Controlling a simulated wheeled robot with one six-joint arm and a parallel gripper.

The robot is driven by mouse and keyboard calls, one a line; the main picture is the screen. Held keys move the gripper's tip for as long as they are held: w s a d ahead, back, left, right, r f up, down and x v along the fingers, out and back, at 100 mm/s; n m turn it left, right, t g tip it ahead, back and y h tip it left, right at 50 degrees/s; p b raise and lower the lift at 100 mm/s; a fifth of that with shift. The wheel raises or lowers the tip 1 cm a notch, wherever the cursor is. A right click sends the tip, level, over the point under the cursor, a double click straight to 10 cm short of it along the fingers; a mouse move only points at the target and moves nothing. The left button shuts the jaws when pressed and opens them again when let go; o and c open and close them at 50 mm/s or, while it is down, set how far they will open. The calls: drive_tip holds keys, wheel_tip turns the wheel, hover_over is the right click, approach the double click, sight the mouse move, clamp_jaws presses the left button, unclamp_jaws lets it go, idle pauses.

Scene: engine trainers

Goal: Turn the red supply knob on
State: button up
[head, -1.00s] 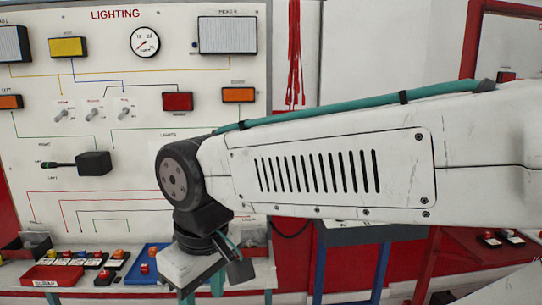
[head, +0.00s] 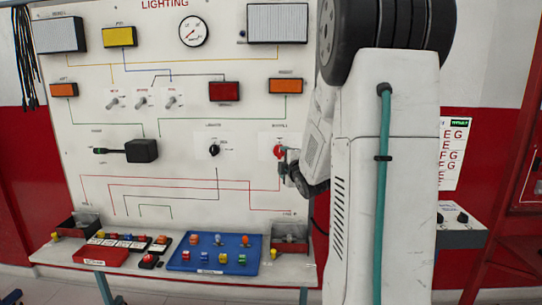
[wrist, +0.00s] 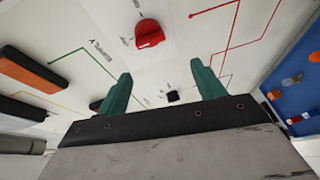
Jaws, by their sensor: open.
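The red supply knob (head: 279,151) is on the lower right of the upright white lighting panel (head: 185,65). In the wrist view, the red knob (wrist: 150,33) lies beyond the fingertips and a little left of the middle between them. My gripper (wrist: 161,78) is open, with its two teal fingers apart and nothing between them at their tips. In the head view, the end of my arm is close to the right side of the knob, and the fingers are mostly hidden there. I cannot tell whether a finger touches the knob.
A black knob (head: 214,150) is left of the red one; it also shows in the wrist view (wrist: 172,95). Below, the bench carries a blue tray (head: 180,264) of small coloured parts, a red tray (head: 98,256) and dark bins. The orange lamp (head: 286,86) is above the knob.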

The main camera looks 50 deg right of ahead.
sight(281, 153)
drive_tip(key=shift+n+t, duration=0.6)
drive_tip(key=w+d, duration=0.6)
drive_tip(key=shift+w, duration=0.15)
drive_tip(key=shift+a, duration=0.1)
drive_tip(key=shift+c, duration=0.3)
drive_tip(key=c, duration=0.9)
